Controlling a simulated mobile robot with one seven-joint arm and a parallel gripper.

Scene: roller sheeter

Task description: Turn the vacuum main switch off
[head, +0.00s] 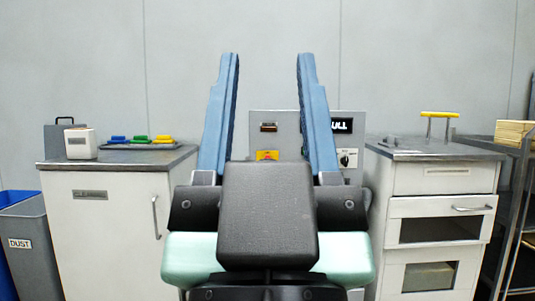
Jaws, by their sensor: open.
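My gripper (268,60) is in the middle of the head view, its two long blue fingers pointing up and spread wide apart. It is open, with nothing between the fingers. Behind it, a grey control panel (285,125) stands against the back. It carries a small dark part with a brownish face (268,127), a yellow-orange part (267,155), a display reading "ULL" (342,125) and a white-and-black rotary knob (347,158). The right finger covers part of the panel and the display's left end. I cannot tell which control is the vacuum main switch, or its setting.
A right drawer cabinet (445,180) bears a yellow-handled item (439,115). A "DUST" bin (40,245) stands far left, a dark rack (515,210) far right.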

